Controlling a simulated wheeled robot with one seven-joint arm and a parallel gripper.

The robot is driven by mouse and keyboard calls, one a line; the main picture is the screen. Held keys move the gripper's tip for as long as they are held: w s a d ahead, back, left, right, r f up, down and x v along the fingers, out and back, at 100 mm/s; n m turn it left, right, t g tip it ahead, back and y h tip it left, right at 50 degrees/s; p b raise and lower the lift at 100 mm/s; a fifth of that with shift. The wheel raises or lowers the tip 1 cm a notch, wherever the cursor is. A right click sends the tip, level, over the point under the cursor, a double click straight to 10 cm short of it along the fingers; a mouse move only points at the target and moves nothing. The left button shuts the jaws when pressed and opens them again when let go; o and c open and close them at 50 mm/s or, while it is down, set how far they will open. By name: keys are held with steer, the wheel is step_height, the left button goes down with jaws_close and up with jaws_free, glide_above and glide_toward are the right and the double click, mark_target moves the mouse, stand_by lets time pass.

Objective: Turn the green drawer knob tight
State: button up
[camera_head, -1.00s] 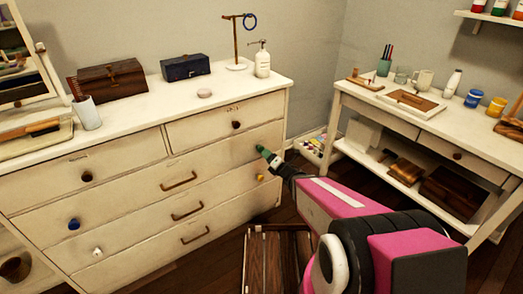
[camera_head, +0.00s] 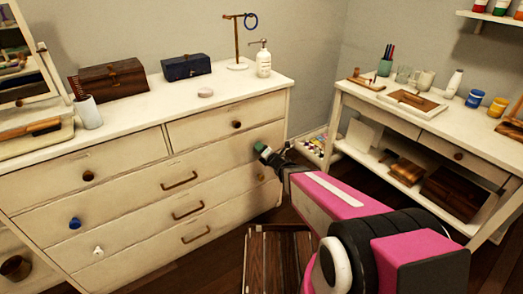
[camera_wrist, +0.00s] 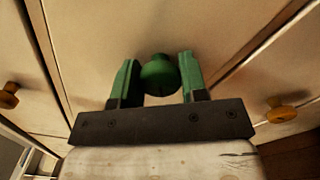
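The green knob (camera_wrist: 158,76) sits on a cream drawer front and shows between my gripper's two green fingers in the wrist view. My gripper (camera_wrist: 159,82) has one finger on each side of the knob, with little or no gap; it looks shut on it. In the head view my gripper (camera_head: 268,154) is at the right end of the dresser's second drawer row. There the knob and green fingertips merge into one small green patch, so the contact is not clear.
The cream dresser (camera_head: 60,165) carries other knobs, such as a blue one (camera_head: 75,223) and a white one (camera_head: 98,252). A yellow knob (camera_head: 262,177) is just below my gripper. A wooden slatted piece (camera_head: 275,265) stands on the floor below my arm. A desk (camera_head: 400,118) stands at right.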

steer(key=shift+m, duration=0.3)
steer(key=m, duration=1.3)
steer(key=shift+m, duration=0.3)
steer(key=m, duration=1)
steer(key=shift+m, duration=0.4)
steer(key=o, duration=0.9)
